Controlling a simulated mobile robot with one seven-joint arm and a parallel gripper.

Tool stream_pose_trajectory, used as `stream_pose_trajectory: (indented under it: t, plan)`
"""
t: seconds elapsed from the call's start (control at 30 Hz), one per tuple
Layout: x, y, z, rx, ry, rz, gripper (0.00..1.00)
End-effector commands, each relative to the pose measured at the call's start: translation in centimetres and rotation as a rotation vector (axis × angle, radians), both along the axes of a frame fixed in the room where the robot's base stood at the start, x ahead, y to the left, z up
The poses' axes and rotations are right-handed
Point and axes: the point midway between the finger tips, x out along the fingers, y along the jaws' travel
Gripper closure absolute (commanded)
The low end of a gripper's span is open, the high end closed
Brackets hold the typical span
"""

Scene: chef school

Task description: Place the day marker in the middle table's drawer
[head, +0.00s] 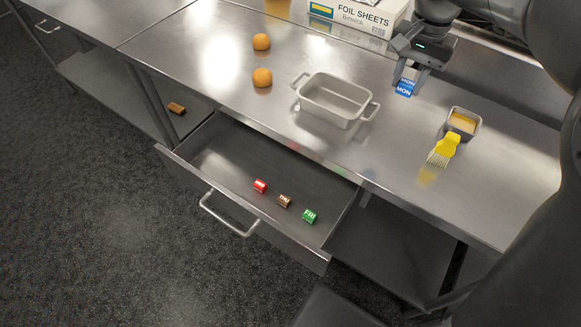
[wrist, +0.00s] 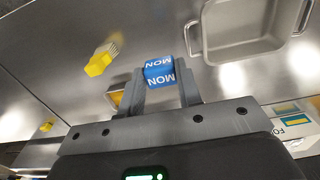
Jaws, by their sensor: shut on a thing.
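The day marker (head: 404,87) is a small blue block with "MON" in white letters. My gripper (head: 408,80) is shut on it above the table's right part, behind the brush and to the right of the baking dish. In the wrist view the blue marker (wrist: 159,73) sits between the two fingertips. The middle table's drawer (head: 225,160) is pulled open at the table's front. Inside it lie a red marker (head: 260,186), a brown marker (head: 284,201) and a green marker (head: 309,216) near its front right.
A light baking dish (head: 333,101) stands between my gripper and the drawer. A yellow brush (head: 443,150) and a small tin (head: 462,123) are at right. The drawer's left part is clear.

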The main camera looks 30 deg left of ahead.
Motion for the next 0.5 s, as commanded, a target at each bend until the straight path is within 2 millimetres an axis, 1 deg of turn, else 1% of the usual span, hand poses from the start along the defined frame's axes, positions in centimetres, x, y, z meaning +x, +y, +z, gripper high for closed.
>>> stream_pose_trajectory:
  t: [0.03,0.2,0.27,0.3,0.4,0.5]
  plan:
    - [-1.0,2.0,0.0,0.000,0.000,0.010,0.90]
    - [-4.6,7.8,0.0,-0.001,0.000,0.008,0.90]
    - [-6.1,9.7,0.0,-0.001,0.000,0.008,0.90]
    - [-7.1,11.0,0.0,-0.001,0.000,0.008,0.90]
    - [-9.7,13.8,-0.1,-0.002,0.000,0.007,0.90]
    - [-12.1,16.1,-0.1,-0.002,0.000,0.004,0.90]
